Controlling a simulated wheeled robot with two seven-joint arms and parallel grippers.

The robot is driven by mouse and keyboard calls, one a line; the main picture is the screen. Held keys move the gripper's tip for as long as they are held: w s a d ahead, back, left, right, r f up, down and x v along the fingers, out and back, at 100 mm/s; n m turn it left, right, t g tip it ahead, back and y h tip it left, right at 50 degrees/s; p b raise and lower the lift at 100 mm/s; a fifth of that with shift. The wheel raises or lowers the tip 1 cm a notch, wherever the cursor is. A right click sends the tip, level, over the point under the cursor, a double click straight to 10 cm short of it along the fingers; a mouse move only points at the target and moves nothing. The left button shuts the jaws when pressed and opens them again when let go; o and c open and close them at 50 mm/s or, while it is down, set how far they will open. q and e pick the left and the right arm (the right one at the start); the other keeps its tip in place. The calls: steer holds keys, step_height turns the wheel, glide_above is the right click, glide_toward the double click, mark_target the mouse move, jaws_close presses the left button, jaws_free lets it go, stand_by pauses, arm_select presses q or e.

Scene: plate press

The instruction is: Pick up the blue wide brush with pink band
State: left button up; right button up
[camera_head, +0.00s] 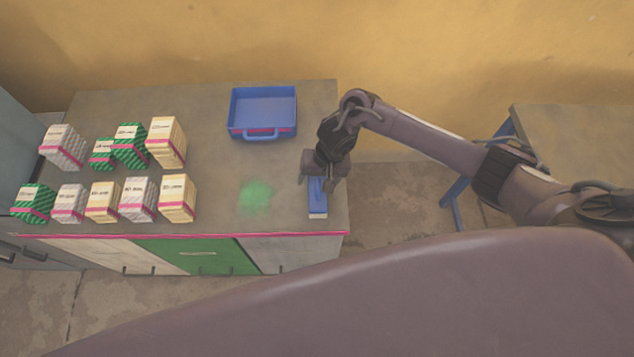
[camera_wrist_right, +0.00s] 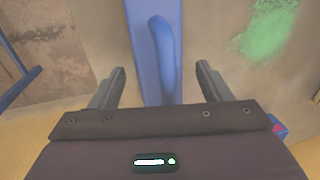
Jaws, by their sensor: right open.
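The blue wide brush (camera_head: 317,199) lies near the right edge of the grey table, with pale bristles toward the front. My right gripper (camera_head: 321,184) is over the brush's rear part and hides some of it. In the right wrist view the blue brush (camera_wrist_right: 150,45) with its raised handle runs between the two fingers of my right gripper (camera_wrist_right: 160,85). The fingers are open, one on each side, with gaps to the brush. The pink band cannot be made out. My left gripper is not in view.
A blue tray (camera_head: 262,92) with a handle stands at the table's back. Several white, green and cream boxes (camera_head: 92,203) stand at the left. A green powdery patch (camera_head: 256,196) lies left of the brush. The table (camera_head: 225,165) is bare around the patch.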

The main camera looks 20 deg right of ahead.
steer(key=c, duration=0.3)
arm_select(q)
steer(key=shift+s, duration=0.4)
arm_select(e)
steer(key=c, duration=0.8)
